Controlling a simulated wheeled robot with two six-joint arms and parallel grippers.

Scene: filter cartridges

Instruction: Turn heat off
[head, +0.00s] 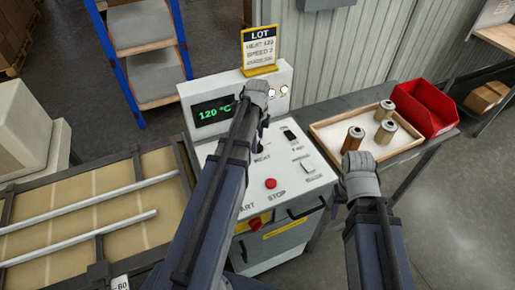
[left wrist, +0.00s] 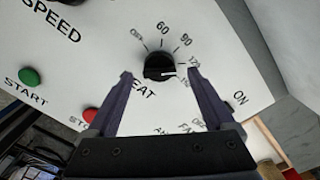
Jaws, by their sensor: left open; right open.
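The control panel (head: 225,150) has a lit display (head: 213,112) reading 120 °C. My left gripper (head: 263,120) is over the panel and hides the heat knob in the head view. The left wrist view shows the black heat knob (left wrist: 158,66) with its white mark pointing right, near 120. OFF is at the upper left of its scale. My left gripper's fingers (left wrist: 160,77) are open, one on each side of the knob in the picture; I see no contact. My right gripper (head: 354,163) is open and empty, right of the panel near the tray.
A yellow-framed lot card (head: 260,48) reads HEAT 120. A red STOP button (head: 270,183) and a green START button (left wrist: 29,77) sit on the panel. A wooden tray (head: 326,143) holds several cartridges beside a red bin (head: 426,105). A conveyor (head: 95,185) lies left.

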